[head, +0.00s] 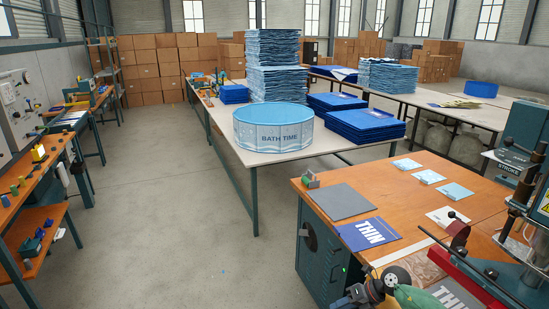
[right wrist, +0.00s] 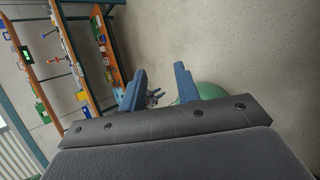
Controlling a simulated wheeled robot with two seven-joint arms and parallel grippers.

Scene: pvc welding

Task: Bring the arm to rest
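My right gripper (right wrist: 160,70) shows in the right wrist view as two blue fingers with a clear gap between them. It is open, and nothing is held between the fingers. Grey floor lies beyond the fingertips, and a rounded green shape (right wrist: 208,91) is partly hidden behind the right finger. A small dark blue shape (right wrist: 154,97) shows low in the gap; I cannot tell what it is. My left gripper is not in view.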

